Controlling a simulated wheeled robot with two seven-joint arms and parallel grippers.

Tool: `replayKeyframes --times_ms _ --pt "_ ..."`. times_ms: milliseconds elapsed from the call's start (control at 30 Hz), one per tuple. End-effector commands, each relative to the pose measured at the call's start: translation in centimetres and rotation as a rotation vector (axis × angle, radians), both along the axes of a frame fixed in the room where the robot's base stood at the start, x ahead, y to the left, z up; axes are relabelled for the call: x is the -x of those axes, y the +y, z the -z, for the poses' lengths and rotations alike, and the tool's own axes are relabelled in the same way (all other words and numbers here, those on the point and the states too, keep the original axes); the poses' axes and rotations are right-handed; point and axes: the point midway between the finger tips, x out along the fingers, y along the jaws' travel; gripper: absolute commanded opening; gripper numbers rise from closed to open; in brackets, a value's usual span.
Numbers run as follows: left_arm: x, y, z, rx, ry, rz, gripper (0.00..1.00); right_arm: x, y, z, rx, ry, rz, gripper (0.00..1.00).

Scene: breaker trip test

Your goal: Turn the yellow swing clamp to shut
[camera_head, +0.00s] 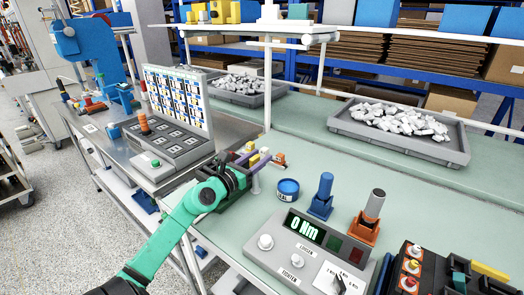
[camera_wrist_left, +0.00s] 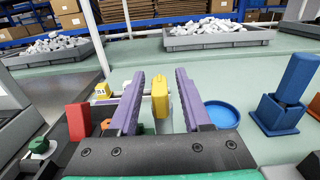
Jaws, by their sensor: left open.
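The yellow swing clamp (camera_wrist_left: 160,97) stands as an upright block between the two purple fingers of my left gripper (camera_wrist_left: 171,76) in the left wrist view. The fingers are apart, with a visible gap on each side of the block near its top. A grey rod runs sideways by the clamp. A second, smaller yellow block (camera_wrist_left: 102,91) with a label sits to the left, outside the fingers. In the head view my left gripper (camera_head: 243,160) reaches over the bench's left part and partly hides the fixture. My right gripper is not in view.
A blue round dish (camera_head: 288,189) is just right of my left gripper. A torque tester (camera_head: 305,255) reading 0 Nm and blue and orange holders stand further right. A breaker panel (camera_head: 178,105) is at left. Grey trays with white parts are behind.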

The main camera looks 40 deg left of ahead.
Motion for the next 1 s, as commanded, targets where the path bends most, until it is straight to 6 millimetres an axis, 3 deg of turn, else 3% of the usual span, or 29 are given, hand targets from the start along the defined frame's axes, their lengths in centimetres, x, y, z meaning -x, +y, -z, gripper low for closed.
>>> replayKeyframes --times_ms 133,367,400,500,533,767,1000 --pt "-1.6 0.0 0.0 0.0 0.0 0.0 0.49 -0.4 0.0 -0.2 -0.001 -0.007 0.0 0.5" --pt "-1.8 0.0 0.1 0.0 0.001 0.0 0.49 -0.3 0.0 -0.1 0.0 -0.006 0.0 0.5" --pt "-1.8 0.0 0.1 0.0 0.001 0.0 0.45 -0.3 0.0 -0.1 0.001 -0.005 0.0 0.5" --pt "-1.8 0.0 0.1 0.0 0.001 0.0 0.07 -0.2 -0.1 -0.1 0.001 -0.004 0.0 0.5" --pt "-1.8 0.0 0.1 0.0 0.001 0.0 0.0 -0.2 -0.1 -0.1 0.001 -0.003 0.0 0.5" --pt "-1.7 0.0 0.0 0.001 0.002 -0.003 0.0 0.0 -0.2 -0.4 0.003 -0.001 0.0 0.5" --pt "-1.7 0.1 -0.7 0.005 0.004 -0.063 0.0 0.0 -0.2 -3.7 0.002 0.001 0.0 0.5"
